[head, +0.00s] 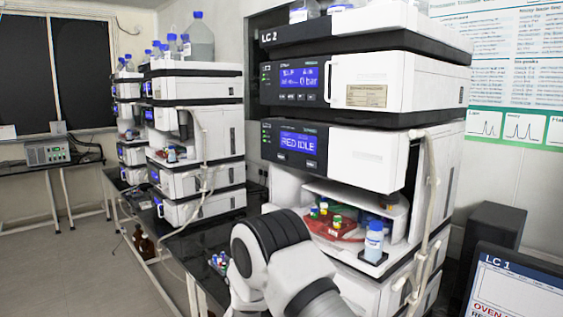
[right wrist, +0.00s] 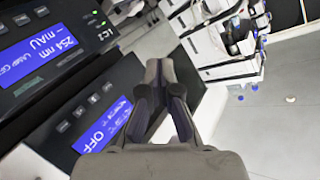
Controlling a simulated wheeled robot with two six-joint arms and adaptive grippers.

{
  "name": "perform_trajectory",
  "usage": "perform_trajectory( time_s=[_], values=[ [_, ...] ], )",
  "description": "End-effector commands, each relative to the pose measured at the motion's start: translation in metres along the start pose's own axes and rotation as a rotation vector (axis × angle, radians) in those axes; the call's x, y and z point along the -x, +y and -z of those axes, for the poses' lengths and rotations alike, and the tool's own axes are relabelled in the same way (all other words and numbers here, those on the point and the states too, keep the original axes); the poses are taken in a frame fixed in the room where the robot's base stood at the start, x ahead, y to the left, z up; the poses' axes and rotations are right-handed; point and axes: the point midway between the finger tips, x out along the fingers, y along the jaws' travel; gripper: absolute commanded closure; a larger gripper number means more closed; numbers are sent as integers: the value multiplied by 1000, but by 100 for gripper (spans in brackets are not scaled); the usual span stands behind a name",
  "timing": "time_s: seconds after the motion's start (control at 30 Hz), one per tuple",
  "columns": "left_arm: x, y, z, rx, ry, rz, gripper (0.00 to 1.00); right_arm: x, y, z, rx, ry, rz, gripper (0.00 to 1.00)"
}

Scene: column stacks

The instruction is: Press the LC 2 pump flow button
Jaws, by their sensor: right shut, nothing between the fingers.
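The LC 2 stack (head: 365,150) stands right of centre in the head view. Its upper module has a blue display (head: 299,77) reading 0 bar, with a row of small dark buttons (head: 298,97) below it. The button labels are too small to read. My right gripper (right wrist: 160,66) is shut and empty in the right wrist view. My left gripper is in neither view.
Below the pump, a module display (head: 299,143) reads RED IDLE. A red tray (head: 334,228) with vials and a blue-capped bottle (head: 374,241) sit lower. An LC 1 screen (head: 515,290) stands at bottom right.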

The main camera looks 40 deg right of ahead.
Motion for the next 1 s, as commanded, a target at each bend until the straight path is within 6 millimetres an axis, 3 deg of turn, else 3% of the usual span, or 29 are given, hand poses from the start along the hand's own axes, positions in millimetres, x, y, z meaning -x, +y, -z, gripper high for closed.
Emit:
perform_trajectory(
  time_s=[0.2,0.47,0.77,1.0],
  values=[
    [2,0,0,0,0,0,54,-18,-67,88,-165,204,85,100],
    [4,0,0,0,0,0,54,-13,-137,198,-352,418,191,100],
    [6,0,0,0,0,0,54,25,-204,326,-556,630,319,100],
    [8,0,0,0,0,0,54,74,-245,419,-691,764,420,100]
  ],
)
